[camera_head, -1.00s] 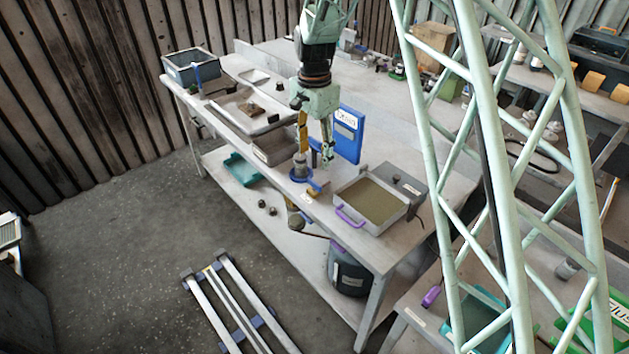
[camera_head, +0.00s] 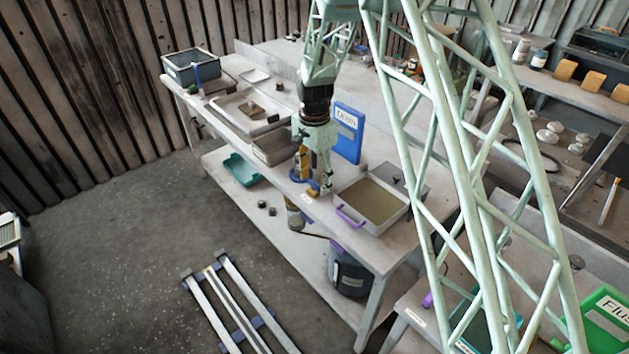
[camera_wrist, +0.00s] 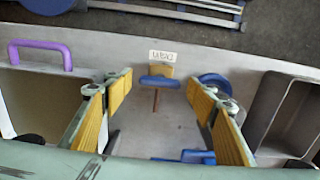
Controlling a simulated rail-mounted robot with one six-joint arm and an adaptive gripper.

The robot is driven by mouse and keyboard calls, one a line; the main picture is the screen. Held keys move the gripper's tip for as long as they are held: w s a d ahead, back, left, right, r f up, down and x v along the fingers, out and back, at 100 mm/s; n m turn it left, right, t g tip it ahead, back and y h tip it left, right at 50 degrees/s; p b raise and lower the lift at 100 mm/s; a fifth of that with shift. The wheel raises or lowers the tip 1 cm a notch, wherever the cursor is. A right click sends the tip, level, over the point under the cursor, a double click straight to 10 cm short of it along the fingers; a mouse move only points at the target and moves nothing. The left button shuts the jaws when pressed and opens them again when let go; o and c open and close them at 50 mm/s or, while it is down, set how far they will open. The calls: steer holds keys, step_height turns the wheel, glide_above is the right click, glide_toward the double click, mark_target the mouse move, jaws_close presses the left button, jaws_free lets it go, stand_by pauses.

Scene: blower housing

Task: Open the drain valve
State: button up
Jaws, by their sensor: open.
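The drain valve handle (camera_wrist: 158,82) is a blue bar on a brown stem, near the table's front edge beside a small white label with upside-down lettering. My gripper (camera_wrist: 160,92) is open with yellow-padded fingers. In the wrist view the handle appears between the fingers, just beyond the tips; I cannot tell whether they touch it. In the head view my gripper (camera_head: 317,184) hangs low over the front edge, and its fingers partly cover the valve. A blue sign reading "Drain" (camera_head: 347,135) stands behind the gripper.
A tray (camera_head: 405,212) with a purple handle (camera_head: 349,217) stands right of the gripper. A grey bin (camera_head: 272,150) stands to its left. A blue round part (camera_wrist: 215,84) sits beside the handle. A dark bucket (camera_head: 350,275) stands under the table.

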steer(key=shift+f, duration=0.2)
steer(key=shift+c, duration=0.2)
steer(key=c, duration=0.8)
